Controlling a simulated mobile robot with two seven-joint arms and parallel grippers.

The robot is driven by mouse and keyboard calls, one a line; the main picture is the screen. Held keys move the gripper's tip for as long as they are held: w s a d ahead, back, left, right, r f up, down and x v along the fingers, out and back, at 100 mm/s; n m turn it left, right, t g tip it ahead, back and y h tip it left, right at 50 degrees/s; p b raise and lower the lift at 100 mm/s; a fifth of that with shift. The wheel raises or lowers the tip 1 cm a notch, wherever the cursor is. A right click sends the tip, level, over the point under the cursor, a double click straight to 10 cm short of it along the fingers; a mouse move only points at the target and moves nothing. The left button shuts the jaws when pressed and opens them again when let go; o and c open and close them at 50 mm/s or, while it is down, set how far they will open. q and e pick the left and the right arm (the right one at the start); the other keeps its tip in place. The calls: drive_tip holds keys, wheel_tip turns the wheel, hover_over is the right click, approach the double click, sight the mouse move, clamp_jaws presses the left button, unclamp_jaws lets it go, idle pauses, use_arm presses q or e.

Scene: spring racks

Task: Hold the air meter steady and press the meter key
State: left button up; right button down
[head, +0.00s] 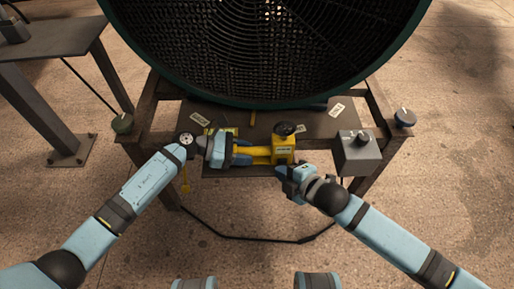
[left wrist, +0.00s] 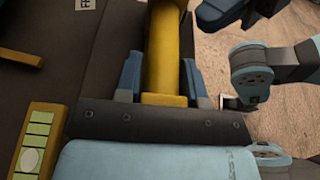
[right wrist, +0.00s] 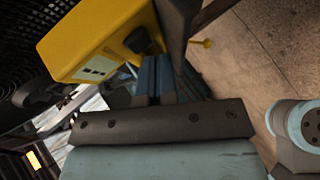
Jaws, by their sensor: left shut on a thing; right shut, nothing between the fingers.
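The yellow air meter (head: 282,150) lies along the front of the dark bench top, its handle pointing left and its boxy body at the right. My left gripper (head: 240,152) is shut on its handle; the left wrist view shows the yellow handle (left wrist: 162,55) between the blue fingers. My right gripper (head: 284,171) is shut and empty, just below and right of the meter body. In the right wrist view, the meter body (right wrist: 95,45) is beyond the fingers, with a dark round part, possibly the key (right wrist: 138,40), on its face. I cannot tell whether the fingertips touch it.
A large round fan (head: 265,45) stands behind the bench. A grey box with a knob (head: 357,152) is to the right of my right gripper. Paper tags (head: 337,110) lie on the bench. Open floor is in front.

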drive_tip(key=shift+w, duration=0.15)
idle(0.3)
drive_tip(key=shift+w, duration=0.3)
idle(0.3)
drive_tip(key=shift+s, duration=0.5)
drive_tip(key=shift+s, duration=3)
